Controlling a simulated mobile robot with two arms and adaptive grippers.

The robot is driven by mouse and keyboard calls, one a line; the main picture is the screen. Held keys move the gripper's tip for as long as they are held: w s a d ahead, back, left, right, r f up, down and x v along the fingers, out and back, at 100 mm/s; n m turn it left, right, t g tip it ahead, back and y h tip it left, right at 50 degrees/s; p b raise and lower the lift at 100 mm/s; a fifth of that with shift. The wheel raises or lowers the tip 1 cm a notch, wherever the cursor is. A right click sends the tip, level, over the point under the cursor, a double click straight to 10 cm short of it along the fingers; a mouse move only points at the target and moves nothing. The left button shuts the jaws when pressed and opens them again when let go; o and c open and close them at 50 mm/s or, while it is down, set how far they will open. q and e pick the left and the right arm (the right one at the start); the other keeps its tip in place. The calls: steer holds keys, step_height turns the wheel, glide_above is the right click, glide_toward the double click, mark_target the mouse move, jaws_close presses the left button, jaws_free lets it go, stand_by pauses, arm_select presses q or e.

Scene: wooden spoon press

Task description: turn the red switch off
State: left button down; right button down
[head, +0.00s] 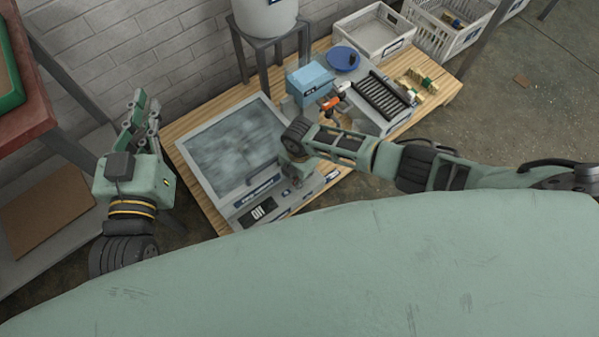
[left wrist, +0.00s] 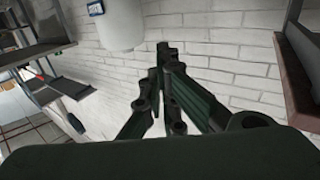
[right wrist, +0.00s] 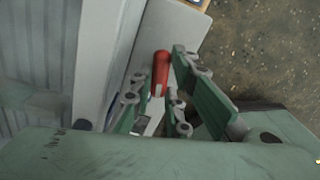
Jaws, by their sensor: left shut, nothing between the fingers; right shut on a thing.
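The red switch (right wrist: 161,68) shows in the right wrist view as a red handle on a pale panel. The fingers of my right gripper (right wrist: 160,78) stand on either side of it and are shut on it. In the head view my right arm's wrist and hand (head: 297,160) are over the front of the machine and hide the switch. My left gripper (head: 147,108) is shut and empty, raised to the left of the machine. It also shows in the left wrist view (left wrist: 163,50), in front of a white brick wall.
A red-topped table (head: 30,85) stands at the left.

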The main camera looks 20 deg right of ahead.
steer(key=m+p, duration=0.1)
steer(key=m, duration=0.1)
steer(key=shift+w+r+m, duration=0.1)
steer(key=shift+m, duration=0.3)
arm_select(q)
step_height(320, 180, down, 8)
steer(key=s+a+g+y, duration=0.1)
steer(key=s+g, duration=0.1)
steer(key=g, duration=0.2)
steer(key=shift+a+r, duration=0.25)
steer(key=shift+a, duration=0.05)
arm_select(e)
steer(key=shift+d, duration=0.1)
arm_select(q)
steer(key=shift+s, duration=0.1)
arm_select(e)
steer(key=c, duration=1.7)
jaws_free()
step_height(320, 180, up, 12)
steer(key=shift+f, duration=0.1)
